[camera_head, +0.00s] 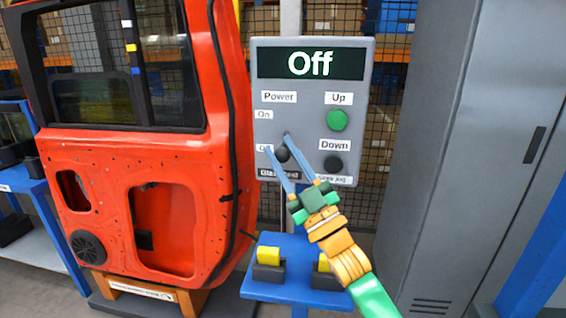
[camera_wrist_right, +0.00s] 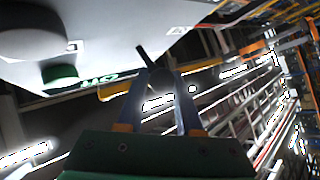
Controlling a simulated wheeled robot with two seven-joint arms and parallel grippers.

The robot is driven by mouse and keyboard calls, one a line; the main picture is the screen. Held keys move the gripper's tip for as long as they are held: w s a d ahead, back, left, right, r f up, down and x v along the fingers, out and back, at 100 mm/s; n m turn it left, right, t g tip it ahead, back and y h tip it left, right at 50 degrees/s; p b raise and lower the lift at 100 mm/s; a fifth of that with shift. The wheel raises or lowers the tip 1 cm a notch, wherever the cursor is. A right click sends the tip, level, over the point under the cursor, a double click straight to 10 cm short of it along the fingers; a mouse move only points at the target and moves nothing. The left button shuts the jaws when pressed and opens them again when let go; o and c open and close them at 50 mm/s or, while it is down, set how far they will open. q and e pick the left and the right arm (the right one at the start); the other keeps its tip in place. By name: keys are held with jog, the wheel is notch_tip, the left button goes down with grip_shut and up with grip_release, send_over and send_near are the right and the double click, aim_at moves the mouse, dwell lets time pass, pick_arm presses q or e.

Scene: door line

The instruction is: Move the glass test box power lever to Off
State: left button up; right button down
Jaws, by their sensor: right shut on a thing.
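The grey glass test box (camera_head: 356,84) stands upright in the middle of the head view, and its display (camera_head: 311,64) reads "Off". Its power lever has a dark round knob (camera_head: 282,154), low in the slot beside the partly covered lower label. My right gripper (camera_head: 277,142) reaches up from the lower right with its blue fingers around the lever, shut on it. In the right wrist view the dark lever (camera_wrist_right: 147,58) comes out between the fingertips (camera_wrist_right: 158,82). My left gripper is not in view.
A green Up button (camera_head: 337,120) and a black Down button (camera_head: 333,163) sit right of the lever. A red car door (camera_head: 185,150) stands close on the left. A grey cabinet (camera_head: 470,130) is on the right. A blue shelf (camera_head: 300,288) with yellow-and-black parts lies below.

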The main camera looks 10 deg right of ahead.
dwell(0.3)
jog(key=c, duration=0.8)
grip_release()
jog(key=shift+w, duration=0.1)
jog(key=o, duration=0.3)
jog(key=shift+w+d+f, duration=0.15)
jog(key=shift+w, duration=0.05)
jog(key=shift+o, duration=0.2)
jog(key=shift+w+f, duration=0.1)
jog(key=shift+w, duration=0.05)
jog(key=shift+s+d+f, duration=0.1)
jog(key=shift+s, duration=0.25)
jog(key=b+v, duration=0.1)
jog(key=v, duration=0.5)
jog(key=shift+s+f+b, duration=0.15)
jog(key=shift+f+b, duration=0.05)
jog(key=shift+b, duration=0.1)
jog(key=shift+d, duration=0.1)
